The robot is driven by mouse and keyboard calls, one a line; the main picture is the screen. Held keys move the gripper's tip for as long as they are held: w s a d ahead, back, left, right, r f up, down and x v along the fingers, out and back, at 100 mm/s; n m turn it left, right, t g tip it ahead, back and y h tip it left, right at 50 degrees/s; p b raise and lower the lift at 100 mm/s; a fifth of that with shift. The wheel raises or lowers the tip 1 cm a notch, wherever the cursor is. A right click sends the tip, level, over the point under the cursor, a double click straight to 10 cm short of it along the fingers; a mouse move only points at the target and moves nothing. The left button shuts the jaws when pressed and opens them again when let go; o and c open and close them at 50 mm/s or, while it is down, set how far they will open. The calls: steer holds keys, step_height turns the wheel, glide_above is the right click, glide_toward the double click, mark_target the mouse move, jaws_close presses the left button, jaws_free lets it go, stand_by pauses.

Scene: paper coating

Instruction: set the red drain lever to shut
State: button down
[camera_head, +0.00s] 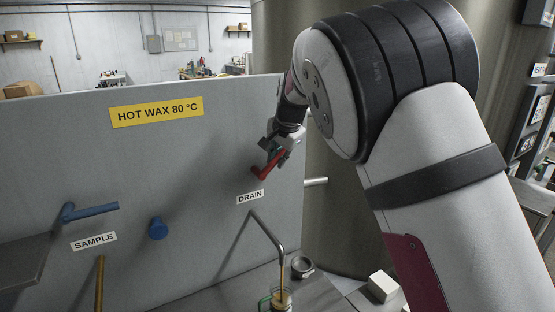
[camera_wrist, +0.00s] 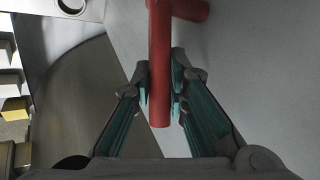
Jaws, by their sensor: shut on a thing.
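The red drain lever (camera_head: 266,170) is on the grey panel above the DRAIN label (camera_head: 250,197). In the wrist view the lever (camera_wrist: 160,60) runs down between the fingers from its red cross stub at the top. My gripper (camera_head: 279,150) is at the lever, and its teal-lined fingers (camera_wrist: 162,95) are closed around the lever's free end part. In the head view the lever slants, and the gripper hides part of it. A bent pipe (camera_head: 270,232) below the label lets an amber stream down into a glass vessel (camera_head: 281,298).
A blue lever (camera_head: 90,210) sits above the SAMPLE label (camera_head: 94,241), with a blue knob (camera_head: 157,229) to its right. A HOT WAX 80 °C sign (camera_head: 156,112) is on the panel (camera_head: 60,140). A small metal cup (camera_head: 302,267) and a white block (camera_head: 383,286) stand low at right.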

steer(key=shift+w+d+f+g+y+b, duration=0.35)
steer(key=shift+f+y+b, duration=0.25)
steer(key=shift+b, duration=0.4)
steer(key=shift+w+d+f+m+g+y+b, duration=0.1)
steer(key=shift+f+m+g+y+b, duration=0.35)
steer(key=shift+y+b, duration=0.5)
steer(key=shift+s+d+f+m+g+y+b, duration=0.25)
steer(key=shift+f+g+y+b, duration=0.4)
steer(key=shift+b, duration=0.65)
steer(key=shift+w+f+m+g+y+b, duration=0.25)
steer(key=shift+f+m+g+y+b, duration=0.2)
steer(key=shift+y+b, duration=0.5)
steer(key=shift+f, duration=0.1)
steer(key=c, duration=1.6)
jaws_free()
steer(key=shift+o, duration=0.2)
